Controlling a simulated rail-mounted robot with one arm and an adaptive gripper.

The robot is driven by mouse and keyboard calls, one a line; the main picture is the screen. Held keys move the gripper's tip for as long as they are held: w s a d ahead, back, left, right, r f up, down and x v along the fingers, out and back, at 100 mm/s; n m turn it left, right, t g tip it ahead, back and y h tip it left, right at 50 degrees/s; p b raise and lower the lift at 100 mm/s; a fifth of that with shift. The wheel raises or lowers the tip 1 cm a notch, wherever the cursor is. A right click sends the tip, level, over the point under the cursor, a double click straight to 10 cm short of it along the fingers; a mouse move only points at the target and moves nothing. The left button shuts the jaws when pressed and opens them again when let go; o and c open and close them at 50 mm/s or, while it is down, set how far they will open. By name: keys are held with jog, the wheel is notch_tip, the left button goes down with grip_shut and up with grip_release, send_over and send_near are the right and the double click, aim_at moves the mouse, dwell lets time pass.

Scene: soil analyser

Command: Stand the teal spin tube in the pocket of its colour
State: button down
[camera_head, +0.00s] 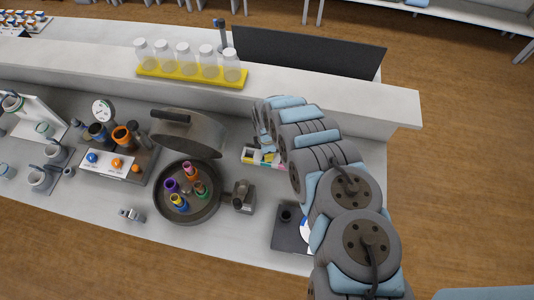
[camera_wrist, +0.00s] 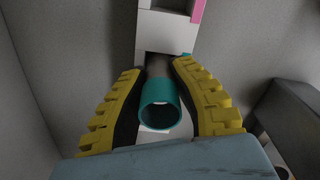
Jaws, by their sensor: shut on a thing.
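The teal spin tube (camera_wrist: 159,108) is between the yellow-padded fingers of my gripper (camera_wrist: 158,85) in the wrist view. My gripper is shut on it, and its open mouth faces the camera. Its far end is hidden against a white rack (camera_wrist: 165,37) with a pink strip. In the head view my gripper (camera_head: 266,153) is down at this rack (camera_head: 250,155), and the tube cannot be made out. The round dark bowl (camera_head: 163,208) left of the gripper holds several coloured pieces: purple, pink, green and yellow-blue. I cannot tell which pocket is teal.
A raised grey lid (camera_head: 188,133) stands behind the bowl, and a small dark block (camera_head: 243,196) right of it. A yellow rack (camera_head: 190,77) of clear jars sits on the back ledge. A dark plate (camera_head: 289,240) lies near the front edge. Orange and blue-topped equipment (camera_head: 117,160) stands left.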

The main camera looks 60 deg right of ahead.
jog(key=c, duration=0.9)
grip_release()
jog(key=shift+c, duration=0.2)
jog(key=shift+r, duration=2.55)
jog(key=shift+s+r, duration=0.1)
jog(key=shift+r, duration=1.45)
jog(key=shift+a+r, duration=0.1)
jog(key=shift+r, duration=1.9)
